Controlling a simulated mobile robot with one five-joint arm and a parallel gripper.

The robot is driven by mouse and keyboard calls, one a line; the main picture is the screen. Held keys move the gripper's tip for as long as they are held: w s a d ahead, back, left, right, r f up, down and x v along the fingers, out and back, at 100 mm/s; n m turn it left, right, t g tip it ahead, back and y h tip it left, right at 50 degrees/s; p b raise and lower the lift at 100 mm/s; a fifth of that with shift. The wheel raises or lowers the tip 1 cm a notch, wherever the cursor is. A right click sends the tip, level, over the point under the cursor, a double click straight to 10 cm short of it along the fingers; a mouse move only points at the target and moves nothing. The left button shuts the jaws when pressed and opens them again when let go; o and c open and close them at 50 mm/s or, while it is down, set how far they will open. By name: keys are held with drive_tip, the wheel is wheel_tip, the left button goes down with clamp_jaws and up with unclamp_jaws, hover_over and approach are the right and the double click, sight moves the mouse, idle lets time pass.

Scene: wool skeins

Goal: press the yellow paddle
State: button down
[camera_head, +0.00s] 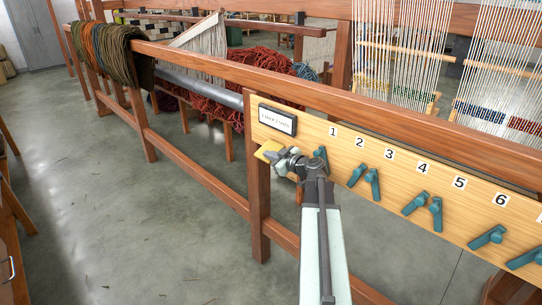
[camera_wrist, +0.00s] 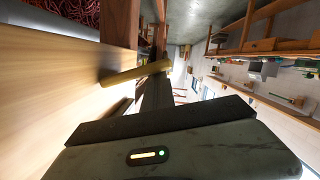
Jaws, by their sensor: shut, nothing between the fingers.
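The yellow paddle (camera_head: 266,150) sticks out at the left end of the pale wooden board (camera_head: 385,180), below a small dark-framed label plate (camera_head: 277,119). My gripper (camera_head: 279,158) is shut and empty, with its tip right at the paddle and covering part of its lower right side. In the wrist view the paddle (camera_wrist: 135,74) is a yellow bar standing out from the board, just beyond my dark fingers (camera_wrist: 157,92). I cannot tell whether the fingertips touch it.
Several teal levers (camera_head: 372,184) run along the board to the right under numbers; the first one (camera_head: 320,156) is close beside my gripper. A wooden loom rail (camera_head: 300,82) passes above the board. Wool skeins (camera_head: 112,52) hang at the far left. The floor (camera_head: 150,220) left is clear.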

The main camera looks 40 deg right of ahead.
drive_tip(key=shift+f, duration=0.1)
drive_tip(key=shift+a, duration=0.15)
drive_tip(key=shift+w+a+r+p, duration=0.15)
drive_tip(key=shift+a+r+p, duration=0.05)
drive_tip(key=shift+r+p, duration=0.15)
drive_tip(key=s+r+p, duration=0.5)
drive_tip(key=s, duration=0.5)
drive_tip(key=shift+s+a+r+p, duration=0.15)
drive_tip(key=shift+r+p, duration=0.1)
drive_tip(key=shift+p, duration=0.05)
